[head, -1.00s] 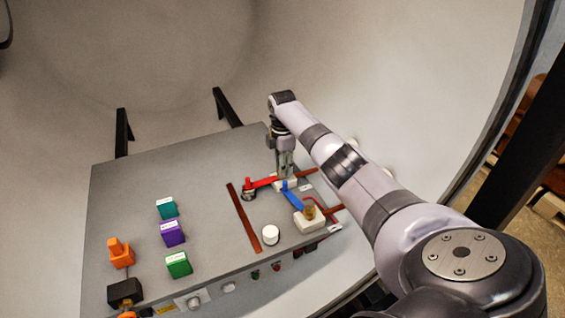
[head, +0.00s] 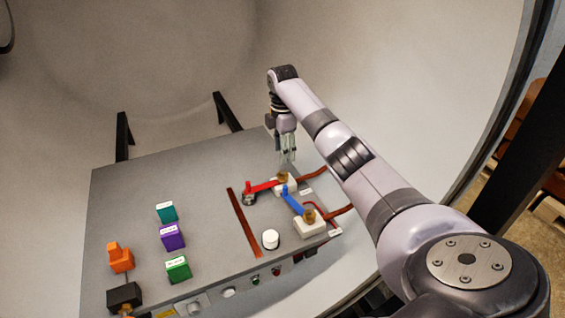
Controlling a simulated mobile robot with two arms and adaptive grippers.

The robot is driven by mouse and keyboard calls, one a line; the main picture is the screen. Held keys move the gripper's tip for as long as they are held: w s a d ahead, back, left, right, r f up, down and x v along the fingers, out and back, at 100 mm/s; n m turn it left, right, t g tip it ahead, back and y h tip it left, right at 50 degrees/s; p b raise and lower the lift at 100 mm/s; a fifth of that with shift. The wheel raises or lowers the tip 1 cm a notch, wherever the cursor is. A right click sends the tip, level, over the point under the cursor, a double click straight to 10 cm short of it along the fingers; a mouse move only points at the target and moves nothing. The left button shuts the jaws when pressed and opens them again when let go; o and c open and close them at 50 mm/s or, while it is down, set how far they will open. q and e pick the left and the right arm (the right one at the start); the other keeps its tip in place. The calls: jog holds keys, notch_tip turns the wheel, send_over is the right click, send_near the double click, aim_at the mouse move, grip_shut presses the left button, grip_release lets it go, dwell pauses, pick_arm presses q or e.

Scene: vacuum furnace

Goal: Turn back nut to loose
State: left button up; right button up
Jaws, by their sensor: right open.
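The back nut (head: 282,177) is a small brass-brown piece on the back white block, at the end of the red lever (head: 263,186). My right gripper (head: 288,160) is open, pointing down, with its fingertips just above the back nut and apart from it as far as I can tell. A similar front nut (head: 309,216) sits on the front white block (head: 309,228), at the end of the blue lever (head: 292,200). The nut's exact turn is too small to tell. My left gripper is not in view.
The grey panel (head: 140,205) carries teal (head: 166,213), purple (head: 172,238) and green (head: 178,270) blocks and an orange piece (head: 120,258) at left. A white knob (head: 270,240) stands near the front edge.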

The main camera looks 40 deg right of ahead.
notch_tip(320, 180, up, 4)
jog(key=shift+f, duration=0.2)
dwell(0.5)
